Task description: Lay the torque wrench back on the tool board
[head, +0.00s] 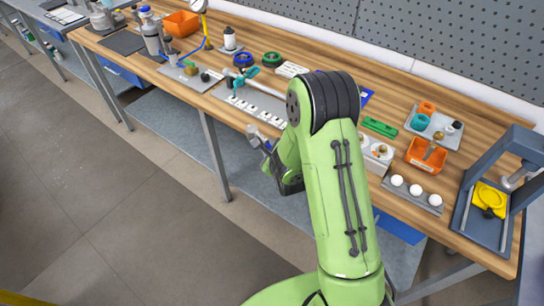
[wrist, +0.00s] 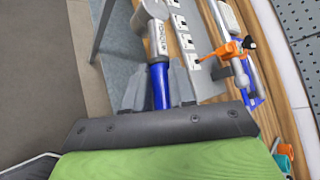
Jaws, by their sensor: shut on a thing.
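The torque wrench (wrist: 157,85) is a silver tool with a blue grip and dark lettering on its shaft. My gripper (wrist: 158,92) is shut on the blue grip, one finger on each side, and the silver head points away at the top of the wrist view. In the head view, my gripper (head: 270,155) is in front of the bench's front edge, above the floor side, partly hidden by my arm. The tool board seems to be the grey plate (head: 263,98) with a row of white labels. Those labels (wrist: 187,42) show right of the wrench in the wrist view.
A teal-handled tool (head: 238,82) lies at the grey plate. A blue fixture with an orange clamp (wrist: 230,48) stands right of the labels. A tray with caps (head: 435,130), an orange bin (head: 426,155) and a grey frame (head: 490,205) are to the right. A pegboard (head: 420,35) backs the bench.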

